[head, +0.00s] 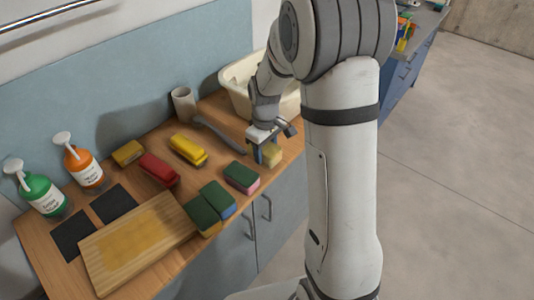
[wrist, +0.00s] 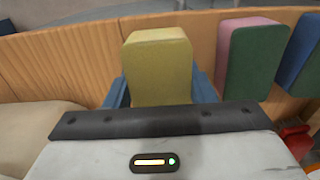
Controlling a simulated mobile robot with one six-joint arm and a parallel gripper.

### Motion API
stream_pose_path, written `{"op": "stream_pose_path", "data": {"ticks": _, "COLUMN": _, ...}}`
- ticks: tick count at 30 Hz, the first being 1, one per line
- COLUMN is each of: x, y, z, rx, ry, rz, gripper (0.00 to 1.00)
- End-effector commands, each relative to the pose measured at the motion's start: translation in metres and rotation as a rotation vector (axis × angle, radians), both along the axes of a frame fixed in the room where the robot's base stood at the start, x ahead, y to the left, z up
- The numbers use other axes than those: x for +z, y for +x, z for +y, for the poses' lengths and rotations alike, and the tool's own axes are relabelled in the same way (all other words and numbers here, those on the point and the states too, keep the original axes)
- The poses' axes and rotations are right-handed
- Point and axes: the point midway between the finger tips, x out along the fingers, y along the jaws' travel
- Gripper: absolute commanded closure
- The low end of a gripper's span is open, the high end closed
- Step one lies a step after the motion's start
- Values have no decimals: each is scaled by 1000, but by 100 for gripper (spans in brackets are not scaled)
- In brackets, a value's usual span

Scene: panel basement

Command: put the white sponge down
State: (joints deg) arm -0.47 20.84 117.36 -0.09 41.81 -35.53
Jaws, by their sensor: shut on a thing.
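My gripper (head: 264,152) is over the right front part of the wooden counter (head: 224,122), shut on a sponge. The held sponge (head: 271,155) looks pale yellow, not clearly white, in both views. In the wrist view the sponge (wrist: 160,62) stands between my blue fingers (wrist: 160,92), with its upper part showing beyond the gripper body. Its lower part is hidden. I cannot tell whether it touches the counter.
A green and pink sponge (head: 241,178) lies left of my gripper, with more two-coloured sponges (head: 217,199) beyond it. A pale basin (head: 236,92) stands behind. Yellow (head: 188,150) and red (head: 158,170) brushes, a cutting board (head: 105,272) and bottles (head: 42,194) are further left.

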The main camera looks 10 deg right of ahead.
Motion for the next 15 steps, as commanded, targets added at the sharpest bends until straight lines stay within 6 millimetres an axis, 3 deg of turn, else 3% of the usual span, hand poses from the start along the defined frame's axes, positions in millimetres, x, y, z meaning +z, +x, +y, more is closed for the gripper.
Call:
{"op": "stream_pose_path", "data": {"ticks": 5, "x": -23, "y": -1, "z": 0, "rx": 0, "ry": 0, "rz": 4, "gripper": 68}}
{"op": "stream_pose_path", "data": {"ticks": 15, "x": -27, "y": 0, "z": 0, "rx": -1, "ry": -1, "rz": 1, "gripper": 68}}
